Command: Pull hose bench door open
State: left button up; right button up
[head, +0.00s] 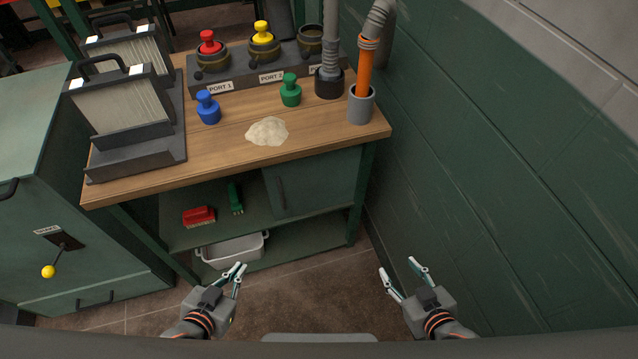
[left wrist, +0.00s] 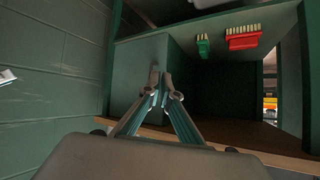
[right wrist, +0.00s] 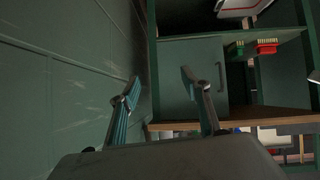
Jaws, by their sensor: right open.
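The bench door (head: 318,183) is a green panel under the right half of the wooden bench and looks shut. Its dark upright handle (head: 281,192) is near its left edge. The door (right wrist: 184,65) and handle (right wrist: 220,76) also show in the right wrist view. My left gripper (head: 240,265) is low in front of the bench, apart from the handle, its fingertips close together with nothing seen between them. In the left wrist view its tips (left wrist: 161,75) overlap the door (left wrist: 138,75) and the handle cannot be made out. My right gripper (head: 398,265) is open and empty, near the wall.
A green wall (head: 520,150) rises close on the right. The open shelf left of the door holds a red brush (head: 199,216) and a green brush (head: 236,198). A white tub (head: 233,249) sits below. The bench top (head: 225,150) carries plugs, hoses and a powder pile.

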pick_arm(q)
jog(key=shift+o, duration=0.9)
jog(key=shift+w+d, duration=0.2)
jog(key=shift+w, duration=0.2)
jog(key=n+t+h+b, duration=0.1)
jog(key=t+h+b, duration=0.1)
jog(key=t+b, duration=0.8)
send_near(282, 200)
notch_tip(282, 200, up, 3)
jog(key=w+g+b, duration=0.3)
jog(key=x, duration=0.6)
jog(key=shift+w+d+f, duration=0.1)
jog(key=shift+d+f, duration=0.05)
jog(key=shift+d, duration=0.1)
jog(key=shift+w+d, duration=0.15)
jog(key=shift+w, duration=0.4)
pick_arm(e)
notch_tip(282, 200, down, 9)
jog(key=shift+d+f+n, duration=0.15)
jog(key=shift+d+n, duration=0.15)
jog(key=shift+w, duration=0.1)
pick_arm(q)
grip_shut()
pick_arm(e)
jog(key=shift+f, duration=0.15)
